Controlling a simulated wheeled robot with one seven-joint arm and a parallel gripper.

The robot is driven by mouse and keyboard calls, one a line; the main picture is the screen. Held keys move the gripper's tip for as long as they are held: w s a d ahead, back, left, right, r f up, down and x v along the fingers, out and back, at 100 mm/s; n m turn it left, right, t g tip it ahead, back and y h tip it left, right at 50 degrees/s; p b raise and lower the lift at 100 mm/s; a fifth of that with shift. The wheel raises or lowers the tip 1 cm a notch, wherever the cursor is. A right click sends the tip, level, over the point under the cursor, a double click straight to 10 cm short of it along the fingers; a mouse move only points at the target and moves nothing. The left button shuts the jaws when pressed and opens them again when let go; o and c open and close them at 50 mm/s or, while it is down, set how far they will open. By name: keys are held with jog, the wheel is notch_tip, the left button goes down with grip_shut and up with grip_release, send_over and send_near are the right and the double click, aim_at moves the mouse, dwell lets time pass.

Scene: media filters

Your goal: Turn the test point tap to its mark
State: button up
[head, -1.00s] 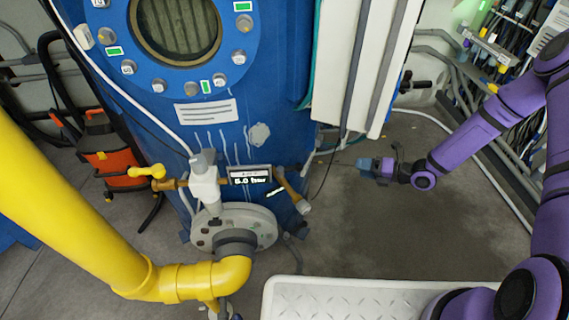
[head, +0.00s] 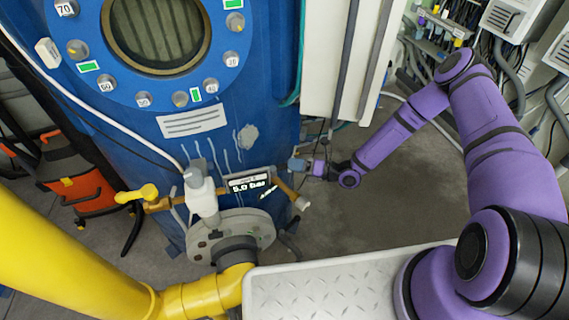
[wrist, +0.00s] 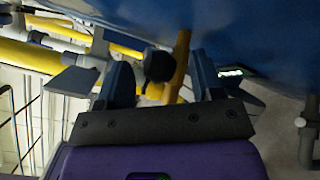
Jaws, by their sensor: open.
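A brass pipe fitting crosses the front of the blue vessel (head: 225,120). At its left is a yellow-handled tap (head: 148,192); at its right a brass branch (head: 288,189) slopes down to a pale end. A white pointer-like piece (head: 268,191) shows beside that branch; I cannot tell whether it is the handle or the mark. My gripper (head: 296,165) is just above and right of the branch, apparently apart from it. In the wrist view my gripper (wrist: 162,78) is open, with a dark round end (wrist: 158,66) seen between its fingers; contact is unclear.
A small display (head: 250,183) reads 5.0 bar. A large yellow pipe (head: 60,230) and grey flange (head: 255,228) stand at lower left. A white cabinet (head: 345,60) hangs above my gripper. A pale tread plate (head: 340,285) is in front; the floor between is clear.

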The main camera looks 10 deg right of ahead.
aim_at(286, 164)
jog(key=shift+x, duration=1.75)
grip_shut()
jog(key=shift+w+d+f, duration=0.1)
